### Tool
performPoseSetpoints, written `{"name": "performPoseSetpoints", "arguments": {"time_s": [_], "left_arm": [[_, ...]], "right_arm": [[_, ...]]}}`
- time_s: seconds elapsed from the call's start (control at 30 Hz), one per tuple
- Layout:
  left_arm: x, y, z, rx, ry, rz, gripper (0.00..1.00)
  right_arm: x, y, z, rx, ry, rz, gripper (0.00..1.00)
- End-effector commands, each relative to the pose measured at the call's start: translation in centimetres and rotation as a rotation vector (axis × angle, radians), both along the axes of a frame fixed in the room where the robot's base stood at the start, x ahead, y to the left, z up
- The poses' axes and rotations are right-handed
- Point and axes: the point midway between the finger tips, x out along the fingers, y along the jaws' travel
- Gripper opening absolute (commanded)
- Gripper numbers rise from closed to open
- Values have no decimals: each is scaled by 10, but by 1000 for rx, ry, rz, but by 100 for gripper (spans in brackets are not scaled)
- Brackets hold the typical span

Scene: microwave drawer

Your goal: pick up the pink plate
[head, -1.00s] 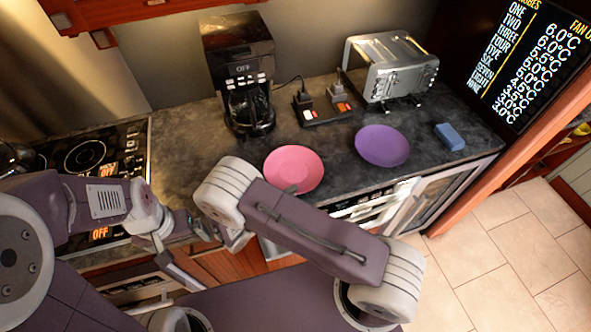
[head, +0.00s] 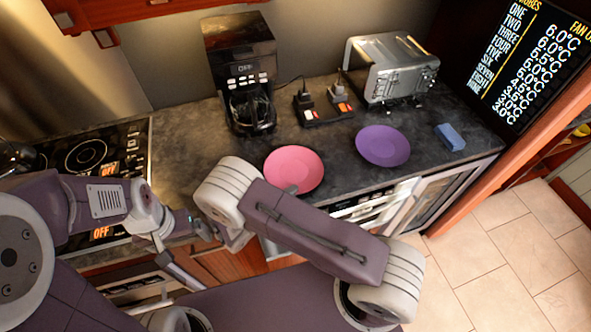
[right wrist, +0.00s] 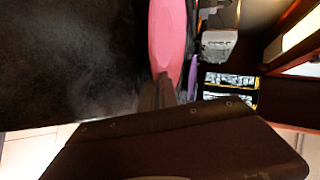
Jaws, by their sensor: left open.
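The pink plate (head: 294,168) lies on the dark counter near its front edge, partly hidden at its lower side by my right forearm. In the right wrist view the pink plate (right wrist: 167,38) shows as a narrow strip, and the fingers of my right gripper (right wrist: 158,92) are at its lower end. They look close together, but whether they are shut on the rim is unclear. In the head view a small grey tip shows at the plate's near rim. My left gripper (head: 204,260) is open and empty in front of the counter, left of the plate.
A purple plate (head: 383,146) lies right of the pink one, with a blue sponge-like block (head: 449,137) beyond it. A coffee maker (head: 240,70), a power strip (head: 325,113) and a toaster (head: 391,68) stand behind. A stove (head: 95,155) is at the left.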

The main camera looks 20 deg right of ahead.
Motion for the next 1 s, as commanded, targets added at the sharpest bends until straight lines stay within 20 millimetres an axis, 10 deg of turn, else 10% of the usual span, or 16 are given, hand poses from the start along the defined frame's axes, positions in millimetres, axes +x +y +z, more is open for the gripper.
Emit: {"name": "performPoseSetpoints", "arguments": {"time_s": [0.37, 0.63, 1.0], "left_arm": [[0, 0, 0, 0, 0, 0, 93], [0, 0, -5, 0, 0, 0, 93], [0, 0, -9, 0, 0, 0, 93]], "right_arm": [[0, 0, 2, 0, -1, 0, 0], [1, 1, 41, 5, -5, -1, 0], [-74, -40, 92, 0, 0, 5, 0]]}}
